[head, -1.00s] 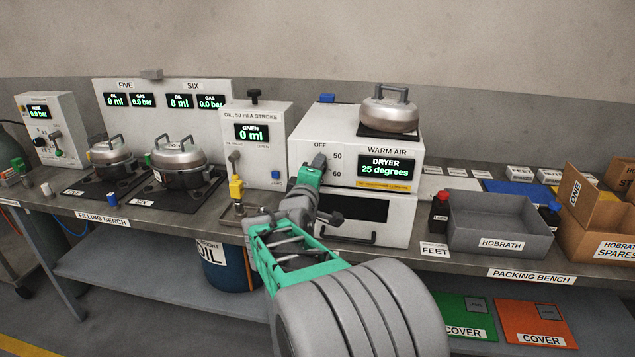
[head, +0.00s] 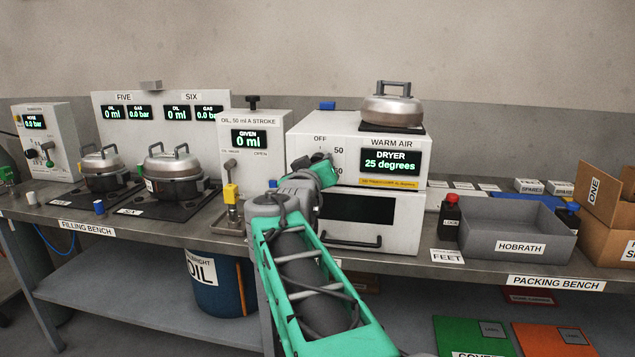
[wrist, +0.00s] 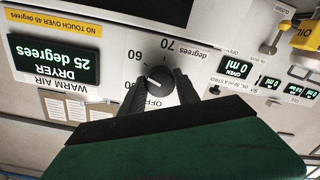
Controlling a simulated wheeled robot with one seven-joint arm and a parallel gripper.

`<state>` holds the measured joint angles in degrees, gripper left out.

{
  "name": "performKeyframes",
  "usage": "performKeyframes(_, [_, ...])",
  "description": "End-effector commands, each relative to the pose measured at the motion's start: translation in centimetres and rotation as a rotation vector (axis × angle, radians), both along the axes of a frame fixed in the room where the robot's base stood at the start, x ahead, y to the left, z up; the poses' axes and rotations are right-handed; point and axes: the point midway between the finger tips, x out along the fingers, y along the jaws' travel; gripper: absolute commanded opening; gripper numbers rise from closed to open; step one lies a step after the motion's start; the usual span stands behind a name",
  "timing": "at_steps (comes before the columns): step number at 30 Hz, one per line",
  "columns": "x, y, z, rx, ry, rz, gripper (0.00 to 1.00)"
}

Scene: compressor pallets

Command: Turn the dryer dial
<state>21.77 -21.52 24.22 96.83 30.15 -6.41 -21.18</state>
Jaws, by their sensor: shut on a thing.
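The dryer (head: 300,130) is a white box on the bench, marked WARM AIR. Its display (head: 390,162) reads 25 degrees. In the wrist view, upside down, the round dark dial (wrist: 160,74) sits among the marks OFF, 60 and 70; another mark is partly covered by a finger. A small white line shows on the dial, but I cannot tell exactly which mark it points to. My gripper (wrist: 157,88) is shut on the dial, one dark finger on each side. In the head view my gripper (head: 322,170) is at the dryer's front and hides most of the dial.
A silver lidded pot (head: 393,105) stands on top of the dryer. The oil stroke unit (head: 252,150) stands close to the left. Below the dial is a drawer-like front with a handle (head: 350,243). A dark bottle (head: 449,220) and a grey HOBRATH crate (head: 520,247) are to the right.

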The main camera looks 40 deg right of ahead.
Motion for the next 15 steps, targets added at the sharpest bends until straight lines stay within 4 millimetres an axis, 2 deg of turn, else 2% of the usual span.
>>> performKeyframes(1, [-0.03, -0.04, -0.76, 0.026, -0.036, -0.001, 0.0])
performKeyframes(15, [0.04, 0.0, -0.72, 0.298, -0.388, -0.001, 0.0])
